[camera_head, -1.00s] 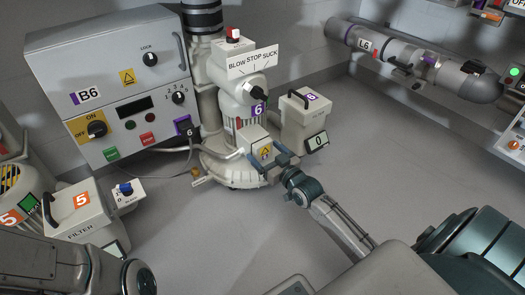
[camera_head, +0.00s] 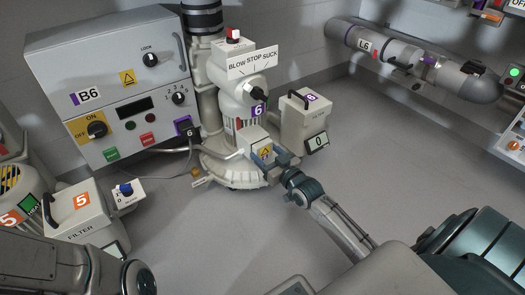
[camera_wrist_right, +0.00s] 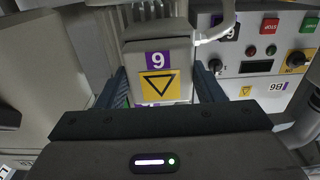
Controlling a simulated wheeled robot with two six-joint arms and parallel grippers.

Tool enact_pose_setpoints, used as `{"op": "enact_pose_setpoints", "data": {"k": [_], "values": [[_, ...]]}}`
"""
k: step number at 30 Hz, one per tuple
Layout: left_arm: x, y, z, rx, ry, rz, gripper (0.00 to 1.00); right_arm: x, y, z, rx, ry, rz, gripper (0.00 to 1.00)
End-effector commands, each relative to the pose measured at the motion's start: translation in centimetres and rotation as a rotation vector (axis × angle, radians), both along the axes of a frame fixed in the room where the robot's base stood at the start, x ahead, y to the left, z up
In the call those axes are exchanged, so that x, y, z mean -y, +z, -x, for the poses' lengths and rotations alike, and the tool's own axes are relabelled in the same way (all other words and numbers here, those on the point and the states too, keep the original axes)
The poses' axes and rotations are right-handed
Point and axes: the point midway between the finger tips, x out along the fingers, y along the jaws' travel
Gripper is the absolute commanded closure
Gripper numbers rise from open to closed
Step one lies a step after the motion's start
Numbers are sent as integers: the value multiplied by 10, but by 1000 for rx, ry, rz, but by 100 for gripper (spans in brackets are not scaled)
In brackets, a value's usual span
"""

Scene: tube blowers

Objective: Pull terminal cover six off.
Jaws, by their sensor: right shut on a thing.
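Terminal cover six (camera_head: 253,137) is a pale box with a yellow warning triangle label, on the front of blower six (camera_head: 244,105). In the right wrist view the cover (camera_wrist_right: 157,57) shows upside down, with a purple number plate and the yellow triangle. My right gripper (camera_head: 271,163) has its blue fingers on both sides of the cover and is shut on it. In the wrist view its fingers (camera_wrist_right: 160,88) flank the cover. Whether the cover sits tight against the blower I cannot tell. My left forearm shows at the lower left, but its gripper is out of view.
Control box B6 (camera_head: 110,75) stands behind at the left. A cable runs from its plug (camera_head: 186,128) towards the blower. Filter six (camera_head: 305,120) with its display stands close at the right. Filter five (camera_head: 78,215) is at the left. The floor at the right is clear.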

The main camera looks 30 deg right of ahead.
Motion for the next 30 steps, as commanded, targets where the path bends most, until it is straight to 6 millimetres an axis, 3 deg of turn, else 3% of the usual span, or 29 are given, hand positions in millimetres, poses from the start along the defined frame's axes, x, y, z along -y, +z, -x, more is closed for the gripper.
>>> {"op": "enact_pose_setpoints", "data": {"k": [30], "values": [[0, 34, 0, 0, 0, 0, 100, 3, 1, 40, -1, 0, 0, 75]]}}
